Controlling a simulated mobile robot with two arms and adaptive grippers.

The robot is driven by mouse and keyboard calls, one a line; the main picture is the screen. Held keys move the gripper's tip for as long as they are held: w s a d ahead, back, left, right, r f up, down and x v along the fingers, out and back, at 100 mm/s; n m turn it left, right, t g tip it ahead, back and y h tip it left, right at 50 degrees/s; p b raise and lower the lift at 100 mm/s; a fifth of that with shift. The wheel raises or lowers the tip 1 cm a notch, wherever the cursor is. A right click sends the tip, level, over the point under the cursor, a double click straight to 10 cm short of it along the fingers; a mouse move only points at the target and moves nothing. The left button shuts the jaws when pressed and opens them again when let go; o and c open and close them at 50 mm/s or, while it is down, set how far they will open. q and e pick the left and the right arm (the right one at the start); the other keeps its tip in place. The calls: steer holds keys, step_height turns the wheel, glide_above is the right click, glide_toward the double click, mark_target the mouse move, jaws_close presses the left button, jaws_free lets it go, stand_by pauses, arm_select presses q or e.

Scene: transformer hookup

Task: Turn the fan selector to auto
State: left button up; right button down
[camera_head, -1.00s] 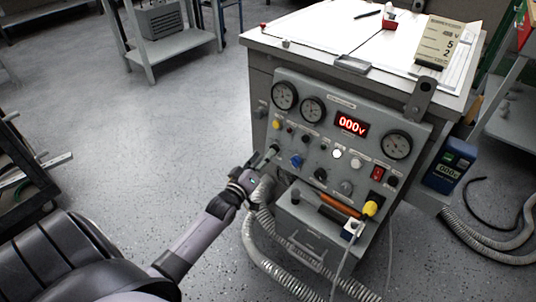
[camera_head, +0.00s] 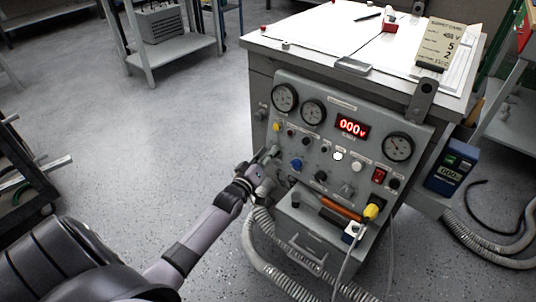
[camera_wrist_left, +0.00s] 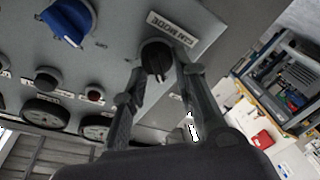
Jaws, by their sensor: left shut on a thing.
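The fan selector is a round black knob (camera_wrist_left: 156,57) with a pointer ridge, under a "FAN MODE" label (camera_wrist_left: 172,28) on the grey control panel (camera_head: 330,128). My left gripper (camera_wrist_left: 160,75) is shut on this knob, one finger on each side of it. In the head view my left gripper (camera_head: 268,155) reaches the left edge of the panel and hides the knob. The knob's setting marks cannot be read. My right gripper is not in view.
A blue knob (camera_head: 296,165) sits right of my left gripper. Several gauges, lamps and a red display (camera_head: 352,128) fill the panel. A ribbed grey hose (camera_head: 262,250) hangs below my left wrist.

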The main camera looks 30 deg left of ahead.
arm_select(q)
jaws_close()
steer(key=shift+m, duration=0.3)
steer(key=shift+d+m+t+h+p, duration=0.15)
steer(key=shift+m+h, duration=0.35)
steer(key=shift+m, duration=1.1)
steer(key=shift+m+t+h+p, duration=0.15)
steer(key=shift+m+h, duration=0.35)
steer(key=shift+m, duration=1.1)
steer(key=shift+d+m+t+h+p, duration=0.15)
steer(key=shift+m+h, duration=0.35)
steer(key=shift+m, duration=1.4)
steer(key=o, duration=0.7)
jaws_free()
steer(key=shift+c, duration=0.2)
